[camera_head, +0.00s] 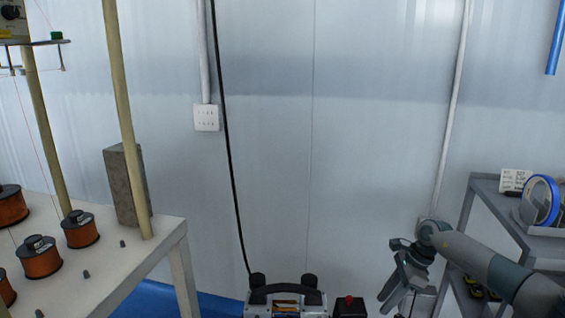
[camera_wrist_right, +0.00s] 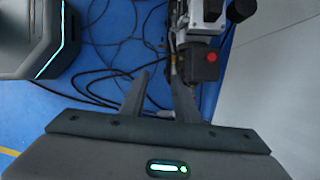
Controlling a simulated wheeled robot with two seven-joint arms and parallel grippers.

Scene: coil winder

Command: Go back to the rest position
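My right gripper (camera_head: 398,297) is at the lower right in the head view, at the end of my grey arm. It hangs in the air with its fingers pointing down, in front of the wall and left of the grey shelf. In the right wrist view its two dark fingers (camera_wrist_right: 160,82) stand apart with nothing held between them. The gripper is open and empty. My left gripper is not in either view.
A white table (camera_head: 160,250) with several copper wire spools (camera_head: 80,230) stands left. A machine (camera_head: 287,300) with a red-button box (camera_head: 349,306) is at bottom centre; the box shows below the gripper (camera_wrist_right: 205,66). A grey shelf (camera_head: 500,222) stands right. Cables (camera_wrist_right: 108,88) lie on the blue floor.

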